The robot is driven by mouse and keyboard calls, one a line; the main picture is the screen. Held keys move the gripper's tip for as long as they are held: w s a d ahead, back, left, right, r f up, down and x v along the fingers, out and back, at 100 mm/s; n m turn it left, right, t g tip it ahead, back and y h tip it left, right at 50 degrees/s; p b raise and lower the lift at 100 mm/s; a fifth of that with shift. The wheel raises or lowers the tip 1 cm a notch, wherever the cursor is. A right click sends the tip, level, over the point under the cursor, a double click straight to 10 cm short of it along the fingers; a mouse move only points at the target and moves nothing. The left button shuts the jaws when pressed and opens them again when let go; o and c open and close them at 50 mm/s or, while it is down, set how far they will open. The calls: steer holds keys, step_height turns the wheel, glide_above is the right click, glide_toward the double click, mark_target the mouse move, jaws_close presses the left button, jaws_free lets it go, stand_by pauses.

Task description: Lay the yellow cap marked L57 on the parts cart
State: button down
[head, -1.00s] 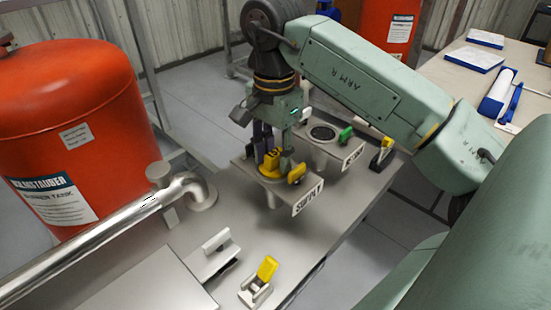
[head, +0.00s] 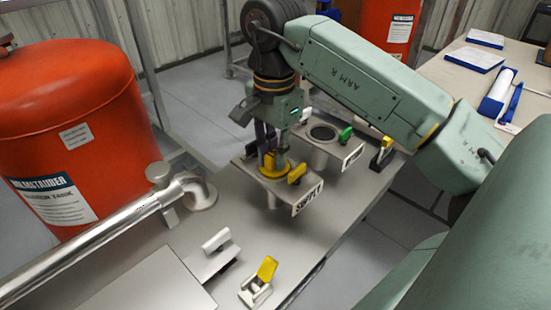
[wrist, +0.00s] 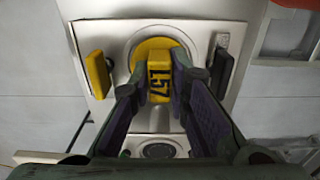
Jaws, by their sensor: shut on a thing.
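The yellow cap marked L57 (wrist: 158,75) sits on a round port in a pale plate, its label facing my wrist camera. In the head view the cap (head: 267,163) is partly hidden by my fingers. My gripper (wrist: 161,88) is shut on the cap's raised grip from both sides; in the head view my gripper (head: 270,150) points down over the plate with the SUPPLY sign (head: 307,198). I cannot tell which surface is the parts cart.
A yellow handle (head: 297,173) stands beside the cap. Behind it is a second plate with an open dark port (head: 322,133) and a green handle (head: 345,135). A bent pipe (head: 130,215) and red tank (head: 70,130) are left. A beige table (head: 455,75) holding papers is right.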

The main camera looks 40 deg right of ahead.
steer(key=shift+r+p, duration=2.35)
steer(key=shift+r, duration=1.2)
steer(key=shift+f, duration=0.1)
